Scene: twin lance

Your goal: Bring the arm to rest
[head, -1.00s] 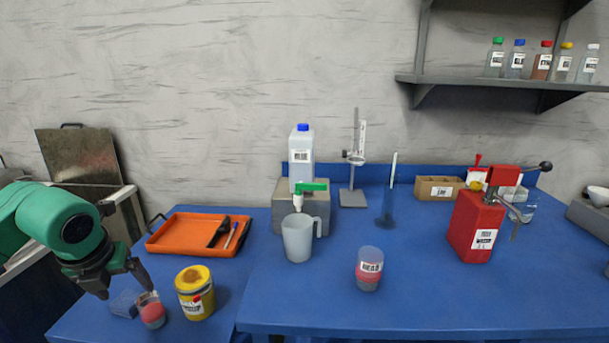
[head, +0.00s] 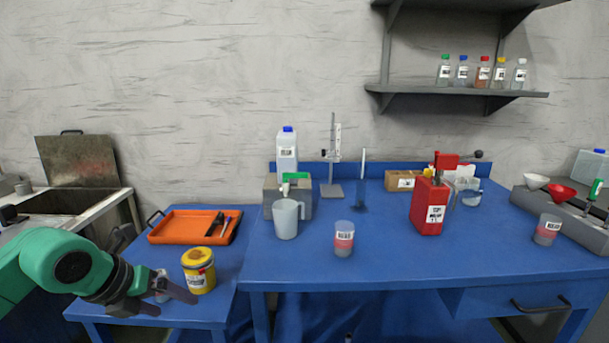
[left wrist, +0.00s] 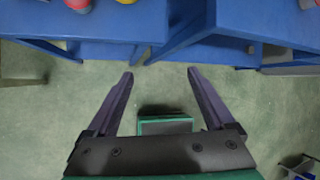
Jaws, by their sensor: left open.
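My left arm, green with a dark gripper (head: 172,301), comes in from the lower left of the head view. The gripper is in front of the low side table at its near edge. In the left wrist view the two fingers (left wrist: 160,73) are spread wide with nothing between them, and green floor shows behind. The gripper partly hides a small cup (head: 162,285) on the side table in the head view. My right arm and gripper are not in view.
A yellow jar (head: 199,270) stands close beside the gripper, with an orange tray (head: 185,227) behind. The blue bench (head: 300,268) holds a jug (head: 286,219), a labelled cup (head: 344,239) and a red canister (head: 429,207). Open floor (left wrist: 60,110) lies below the gripper.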

